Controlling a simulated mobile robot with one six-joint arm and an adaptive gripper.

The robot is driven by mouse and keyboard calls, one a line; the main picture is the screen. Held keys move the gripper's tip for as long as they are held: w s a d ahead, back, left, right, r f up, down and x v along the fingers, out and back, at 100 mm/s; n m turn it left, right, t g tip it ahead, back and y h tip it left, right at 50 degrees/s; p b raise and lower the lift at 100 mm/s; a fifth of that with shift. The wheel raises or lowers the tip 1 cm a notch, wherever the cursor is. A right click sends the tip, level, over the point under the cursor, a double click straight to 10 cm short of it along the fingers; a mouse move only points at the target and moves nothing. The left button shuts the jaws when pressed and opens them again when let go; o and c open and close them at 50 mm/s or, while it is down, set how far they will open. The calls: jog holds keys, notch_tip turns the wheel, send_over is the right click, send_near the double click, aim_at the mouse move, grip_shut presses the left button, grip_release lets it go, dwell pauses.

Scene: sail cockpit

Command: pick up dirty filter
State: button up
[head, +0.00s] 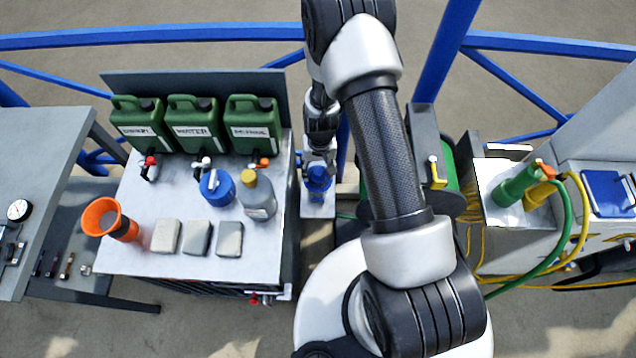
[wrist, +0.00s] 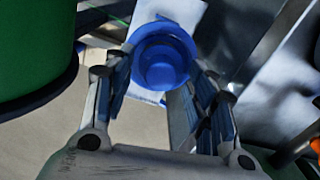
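A round blue cap-like part (head: 318,180) stands on a pale narrow surface between the bench and the dark reel; it may be the dirty filter, but no label shows. In the wrist view the same blue part (wrist: 162,68) has a raised round centre and lies ahead, between the finger ends. My gripper (head: 318,160) points down just over it, with its fingers apart. The wrist view shows my gripper (wrist: 160,75) open, one finger on each side; I cannot tell whether they touch the part. The gripper partly hides it in the head view.
The green reel (head: 440,165) stands close at right. Blue rails (head: 150,38) run behind.

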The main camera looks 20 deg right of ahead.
grip_shut()
dwell(0.5)
